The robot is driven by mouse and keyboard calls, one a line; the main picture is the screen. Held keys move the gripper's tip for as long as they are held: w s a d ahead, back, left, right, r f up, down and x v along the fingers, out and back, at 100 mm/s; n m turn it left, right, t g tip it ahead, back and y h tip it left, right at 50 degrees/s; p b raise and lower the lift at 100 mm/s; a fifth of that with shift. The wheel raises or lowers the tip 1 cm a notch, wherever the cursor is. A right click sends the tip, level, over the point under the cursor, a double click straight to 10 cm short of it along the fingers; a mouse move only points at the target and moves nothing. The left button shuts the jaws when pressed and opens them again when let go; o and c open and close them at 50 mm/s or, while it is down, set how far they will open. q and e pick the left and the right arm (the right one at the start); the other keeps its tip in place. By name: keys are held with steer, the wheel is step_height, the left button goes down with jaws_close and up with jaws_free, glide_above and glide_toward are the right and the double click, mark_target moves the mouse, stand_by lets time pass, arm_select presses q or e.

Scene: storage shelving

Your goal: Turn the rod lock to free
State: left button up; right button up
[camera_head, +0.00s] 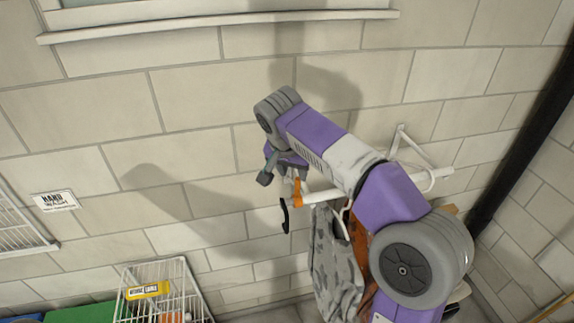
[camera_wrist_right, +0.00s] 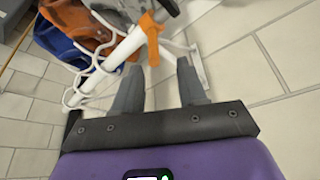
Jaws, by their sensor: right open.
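The rod lock appears as an orange piece (camera_head: 297,193) at the left end of a white rod (camera_head: 320,197) mounted on the wall. In the right wrist view the orange lock (camera_wrist_right: 151,36) sits around the rod just beyond my fingertips. My right gripper (camera_head: 276,180) is beside that rod end in the head view. The lock looks apart from the fingers, though the exact gap is hard to tell. My left gripper does not show.
A grey patterned garment (camera_head: 335,262) and a brown one (camera_head: 360,250) hang below the rod. White hangers (camera_wrist_right: 92,72) show near the fingers. A wire basket (camera_head: 165,272) stands lower left. A black pipe (camera_head: 520,130) runs at right.

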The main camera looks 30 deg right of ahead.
mark_target(298, 184)
steer(key=shift+s+d, duration=0.15)
steer(key=shift+s, duration=0.05)
steer(key=x, duration=0.6)
steer(key=shift+s+d+f, duration=0.1)
steer(key=shift+d+f, duration=0.05)
steer(key=shift+f, duration=0.25)
steer(key=shift+c, duration=0.3)
jaws_close()
